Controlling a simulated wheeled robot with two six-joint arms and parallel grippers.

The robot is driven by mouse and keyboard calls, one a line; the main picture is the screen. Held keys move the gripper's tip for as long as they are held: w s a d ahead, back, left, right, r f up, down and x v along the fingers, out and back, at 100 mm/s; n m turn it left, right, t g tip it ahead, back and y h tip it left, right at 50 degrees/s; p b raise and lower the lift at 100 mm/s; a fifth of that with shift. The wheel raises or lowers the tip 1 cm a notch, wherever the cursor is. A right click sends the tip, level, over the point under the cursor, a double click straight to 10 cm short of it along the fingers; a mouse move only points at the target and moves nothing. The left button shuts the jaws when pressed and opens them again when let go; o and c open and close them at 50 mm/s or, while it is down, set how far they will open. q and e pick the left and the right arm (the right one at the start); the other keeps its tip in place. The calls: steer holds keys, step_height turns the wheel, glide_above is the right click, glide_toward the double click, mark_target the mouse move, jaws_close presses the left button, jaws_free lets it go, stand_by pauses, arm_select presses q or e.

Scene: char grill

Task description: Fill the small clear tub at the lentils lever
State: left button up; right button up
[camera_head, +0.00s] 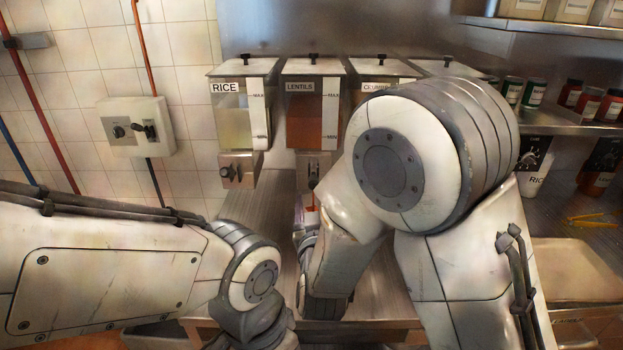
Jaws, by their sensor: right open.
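The lentils dispenser (313,110) hangs on the back wall, its clear front showing orange-red lentils. Its metal outlet and lever (314,172) are below it. My right gripper (306,222) is open just below this outlet, small in view and mostly covered by my right arm. A small orange-red patch (312,208) shows between the outlet and the gripper; I cannot tell whether it is lentils or another part. I cannot make out the small clear tub. My left arm reaches in from the left, but its gripper is not in view.
The rice dispenser (235,115) hangs left of the lentils, and another dispenser (385,75) hangs to the right, partly behind my right arm. A metal counter (262,212) lies below. Spice jars (590,103) stand on a shelf at right. A switch box (137,127) is on the tiled wall.

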mark_target(313, 175)
steer(key=w+p, duration=0.3)
steer(key=w, duration=0.5)
steer(key=shift+w+r, duration=0.1)
steer(key=shift+w, duration=0.15)
steer(key=shift+w+a, duration=0.1)
steer(key=shift+w, duration=0.55)
jaws_close()
stand_by(0.5)
